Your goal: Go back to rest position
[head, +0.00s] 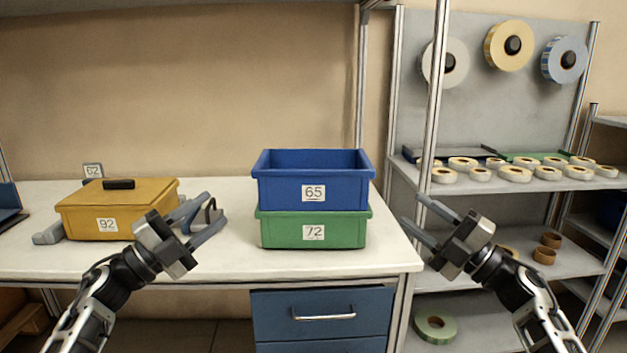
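My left gripper (204,222) is open and empty. In the head view it appears in front of the white table, between the yellow box and the stacked bins. My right gripper (412,218) is open and empty, in front of the table's right edge and the shelf rack.
A yellow box (83,213) marked 92 sits on the table (215,264). A blue bin (274,191) marked 65 is stacked on a green bin (281,233) marked 72. A rack with a shelf (460,187) of several tape rolls stands right. A drawer (275,310) is below.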

